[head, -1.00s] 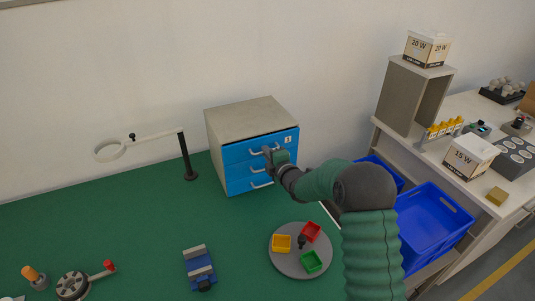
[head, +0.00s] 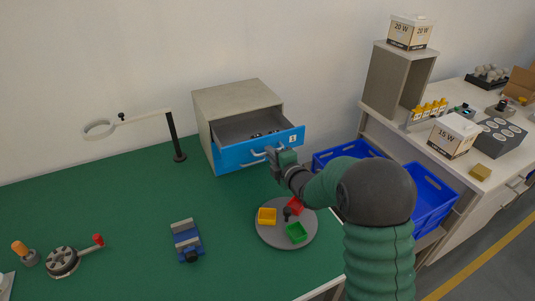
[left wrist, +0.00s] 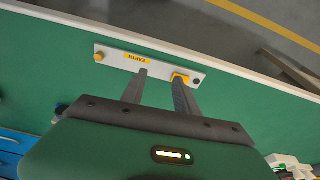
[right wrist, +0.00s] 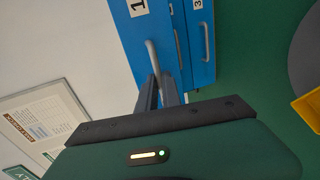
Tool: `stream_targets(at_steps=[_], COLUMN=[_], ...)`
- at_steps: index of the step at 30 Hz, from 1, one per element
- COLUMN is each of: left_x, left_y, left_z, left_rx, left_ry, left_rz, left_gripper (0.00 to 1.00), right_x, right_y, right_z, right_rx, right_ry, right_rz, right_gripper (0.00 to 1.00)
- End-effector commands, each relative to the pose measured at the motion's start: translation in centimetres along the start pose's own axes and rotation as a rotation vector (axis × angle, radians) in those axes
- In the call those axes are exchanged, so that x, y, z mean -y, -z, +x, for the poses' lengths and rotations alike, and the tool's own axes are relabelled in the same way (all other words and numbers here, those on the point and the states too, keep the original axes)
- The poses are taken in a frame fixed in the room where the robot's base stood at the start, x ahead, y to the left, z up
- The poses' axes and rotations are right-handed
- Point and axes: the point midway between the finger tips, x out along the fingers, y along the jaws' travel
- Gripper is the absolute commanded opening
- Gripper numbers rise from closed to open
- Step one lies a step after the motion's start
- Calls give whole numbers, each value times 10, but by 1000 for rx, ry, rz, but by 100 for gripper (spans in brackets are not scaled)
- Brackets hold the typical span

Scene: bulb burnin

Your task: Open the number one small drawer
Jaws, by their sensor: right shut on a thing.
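The number one drawer (head: 235,156) is the blue-fronted top drawer of a small grey cabinet (head: 238,98). It stands pulled well out, with a few small dark items inside. Its front carries a "1" label, which also shows in the right wrist view (right wrist: 138,8). My right gripper (head: 272,154) is shut on the drawer's pale handle (right wrist: 152,57). The lower drawers are mostly hidden behind the open one in the head view. My left gripper (left wrist: 161,77) is open and empty above the green table, in the left wrist view only.
A round grey tray (head: 268,237) with yellow, red and green bins lies in front of the cabinet. A magnifier stand (head: 175,140) is to the left. Blue crates (head: 430,200) and a side bench are to the right. The green table's middle left is clear.

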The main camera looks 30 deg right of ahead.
Motion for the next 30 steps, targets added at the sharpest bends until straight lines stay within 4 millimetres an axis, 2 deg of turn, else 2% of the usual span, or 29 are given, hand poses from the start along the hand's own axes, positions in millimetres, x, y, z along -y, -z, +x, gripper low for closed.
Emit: stream_targets(at_steps=[6,17,18,22,30], left_x=[0,0,0,0,0], left_y=[-1,-1,-1,-1,-1], left_z=[5,5,5,5,4], left_rx=[0,0,0,0,0], left_ry=[0,0,0,0,0], left_rz=[0,0,0,0,0], left_gripper=[36,36,36,36,36], right_x=[4,3,3,2,1], right_y=[-3,-2,-2,-2,0], right_z=[-8,-9,-9,-9,-9], right_rx=[5,5,5,3,1], right_ry=[4,5,4,3,0], right_rz=[2,1,1,1,0], right_gripper=[0,0,13,30,31])
